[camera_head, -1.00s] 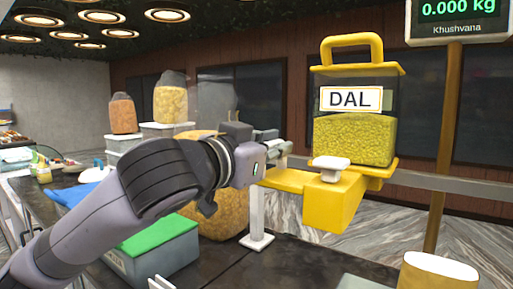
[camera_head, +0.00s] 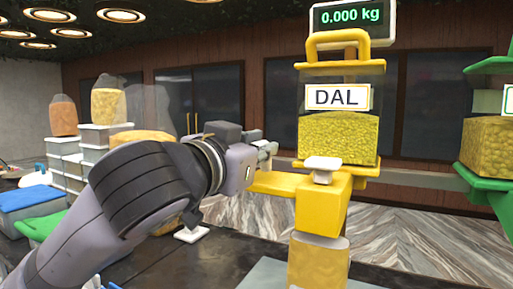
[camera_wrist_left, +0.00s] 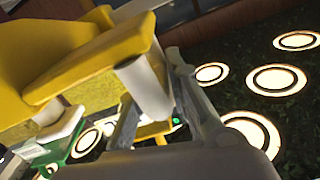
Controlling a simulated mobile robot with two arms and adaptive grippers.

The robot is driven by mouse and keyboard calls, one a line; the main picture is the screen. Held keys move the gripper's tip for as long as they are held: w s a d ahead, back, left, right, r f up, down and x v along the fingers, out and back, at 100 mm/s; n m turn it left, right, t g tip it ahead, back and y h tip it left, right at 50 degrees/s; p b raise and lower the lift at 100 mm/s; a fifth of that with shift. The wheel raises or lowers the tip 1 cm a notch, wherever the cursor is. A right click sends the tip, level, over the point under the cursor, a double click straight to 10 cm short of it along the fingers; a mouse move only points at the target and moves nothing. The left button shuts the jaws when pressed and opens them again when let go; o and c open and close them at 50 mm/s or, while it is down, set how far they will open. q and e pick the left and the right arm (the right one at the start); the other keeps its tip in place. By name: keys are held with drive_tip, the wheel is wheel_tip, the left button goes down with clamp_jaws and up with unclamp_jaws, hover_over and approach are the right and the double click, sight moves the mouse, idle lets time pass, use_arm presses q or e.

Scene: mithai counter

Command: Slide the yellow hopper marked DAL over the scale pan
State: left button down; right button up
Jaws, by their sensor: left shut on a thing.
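The yellow hopper marked DAL (camera_head: 340,140) hangs upright on the rail, filled with yellow dal. Its square spout (camera_head: 322,208) appears just above a pale-topped yellow container (camera_head: 318,265) in the head view; exact alignment is hard to judge. The container appears to stand on a grey surface (camera_head: 262,274), perhaps the scale pan, partly out of frame. My right gripper is not in view.
A green hopper (camera_head: 490,140) hangs on the rail (camera_head: 425,181) at the right, with a gap between it and the yellow one. Stacked tubs (camera_head: 100,150), sacks and a blue-lidded box (camera_head: 30,198) stand at the left.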

use_arm(q)
drive_tip(key=c, duration=1.5)
unclamp_jaws()
drive_tip(key=shift+w+a+r, duration=0.1)
drive_tip(key=shift+a, duration=0.1)
drive_tip(key=shift+c, duration=0.2)
drive_tip(key=v, duration=1.2)
